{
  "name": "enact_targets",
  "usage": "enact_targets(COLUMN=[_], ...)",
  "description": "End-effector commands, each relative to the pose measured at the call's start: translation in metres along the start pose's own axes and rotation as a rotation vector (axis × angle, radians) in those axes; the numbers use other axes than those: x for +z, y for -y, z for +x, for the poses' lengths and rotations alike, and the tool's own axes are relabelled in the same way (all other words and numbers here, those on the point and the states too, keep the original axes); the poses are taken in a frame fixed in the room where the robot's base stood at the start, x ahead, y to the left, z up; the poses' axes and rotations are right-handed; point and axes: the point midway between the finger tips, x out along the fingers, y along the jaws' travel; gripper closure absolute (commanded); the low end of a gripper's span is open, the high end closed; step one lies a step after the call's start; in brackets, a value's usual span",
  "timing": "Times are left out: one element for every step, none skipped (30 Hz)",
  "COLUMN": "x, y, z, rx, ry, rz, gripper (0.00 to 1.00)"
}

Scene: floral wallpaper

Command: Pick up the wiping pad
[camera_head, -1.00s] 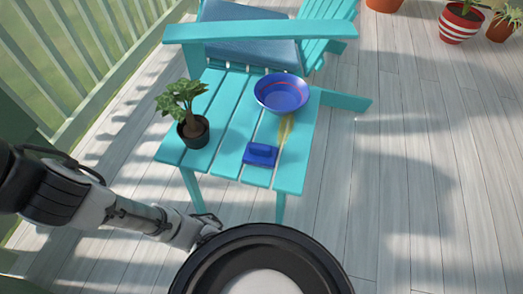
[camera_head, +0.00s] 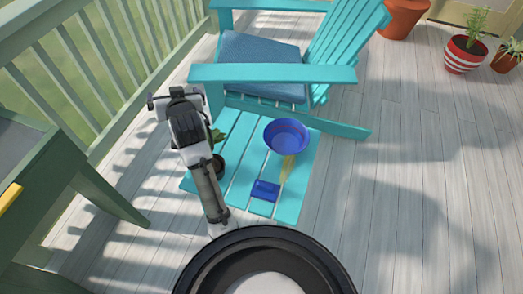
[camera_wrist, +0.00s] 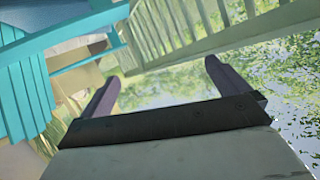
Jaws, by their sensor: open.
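The wiping pad (camera_head: 265,191), a small blue block with a raised handle, lies near the front edge of the turquoise slatted table (camera_head: 238,184) in the head view. It is not visible in the wrist view. My gripper is open and empty in the wrist view (camera_wrist: 160,75), its two dark fingers apart and pointing toward the railing. In the head view, my raised arm crosses the table's left side, with its end beyond the table's left edge, left of and well apart from the pad.
A blue bowl (camera_head: 286,136) stands on the table behind the pad, with a yellowish smear (camera_head: 288,168) between them. A potted plant (camera_head: 218,165) is partly hidden by my arm. A turquoise chair (camera_head: 275,74) stands behind. A green railing (camera_head: 85,75) runs along the left.

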Motion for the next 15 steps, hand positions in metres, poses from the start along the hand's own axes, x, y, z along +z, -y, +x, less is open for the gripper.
enact_targets(x=[0.011,0.026,0.046,0.061,0.075,0.093,0.106,0.118,0.131,0.141,0.148,0.157,0.163,0.167,0.172], y=[-0.031,-0.05,-0.074,-0.091,-0.108,-0.127,-0.14,-0.152,-0.165,-0.173,-0.18,-0.188,-0.192,-0.196,-0.2], z=[-0.006,-0.009,-0.016,-0.024,-0.034,-0.049,-0.061,-0.074,-0.091,-0.104,-0.115,-0.13,-0.139,-0.146,-0.155], rx=[0.075,0.117,0.172,0.214,0.254,0.305,0.342,0.376,0.418,0.445,0.47,0.499,0.517,0.531,0.547], ry=[0.137,0.216,0.322,0.399,0.475,0.572,0.642,0.706,0.785,0.839,0.885,0.941,0.976,1.005,1.036], rz=[0.044,0.072,0.111,0.142,0.175,0.218,0.249,0.281,0.321,0.349,0.374,0.404,0.425,0.441,0.459], gripper=[0.0,0.0,0.0,0.0,0.0,0.0,0.0,0.0,0.0,0.0,0.0,0.0,0.0,0.0,0.0])
